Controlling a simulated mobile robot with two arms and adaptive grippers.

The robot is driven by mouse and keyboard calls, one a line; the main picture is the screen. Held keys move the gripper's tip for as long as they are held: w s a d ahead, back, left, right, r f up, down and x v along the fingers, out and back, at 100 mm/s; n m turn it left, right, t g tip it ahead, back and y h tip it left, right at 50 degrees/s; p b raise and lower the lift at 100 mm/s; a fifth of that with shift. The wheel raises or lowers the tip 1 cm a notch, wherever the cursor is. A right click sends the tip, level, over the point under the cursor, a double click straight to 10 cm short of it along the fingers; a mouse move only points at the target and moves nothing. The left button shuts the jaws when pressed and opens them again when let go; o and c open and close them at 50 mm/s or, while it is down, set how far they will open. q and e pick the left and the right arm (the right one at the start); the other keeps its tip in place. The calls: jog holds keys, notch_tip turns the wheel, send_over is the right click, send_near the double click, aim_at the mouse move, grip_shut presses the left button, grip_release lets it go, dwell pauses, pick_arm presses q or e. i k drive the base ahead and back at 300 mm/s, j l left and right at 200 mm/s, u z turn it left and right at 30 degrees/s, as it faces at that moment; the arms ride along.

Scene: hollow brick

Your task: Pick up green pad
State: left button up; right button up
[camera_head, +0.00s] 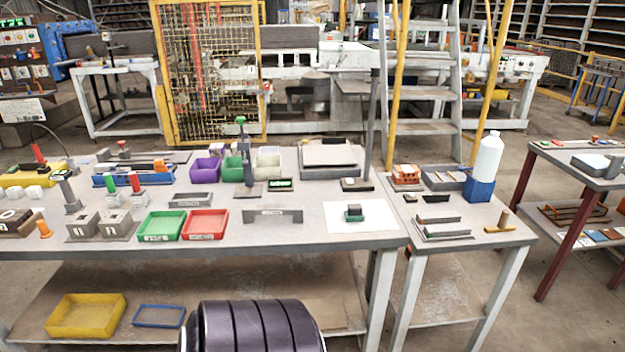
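A small green piece (356,218) lies on a white sheet (375,222) at the front right of the main table; it looks like the green pad. A small dark block (354,211) sits on top of it and hides its middle.
A grey bracket (272,215) stands left of the sheet, with a red tray (205,225) and a green tray (161,226) farther left. A dark post (368,130) rises behind the sheet. A side table holds a white bottle (487,158). The sheet around the block is clear.

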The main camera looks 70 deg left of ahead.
aim_at(354, 212)
jog(key=u, duration=2.05)
jog(key=i+l+u, duration=0.35)
jog(key=k+l, duration=0.05)
jog(key=l, duration=0.05)
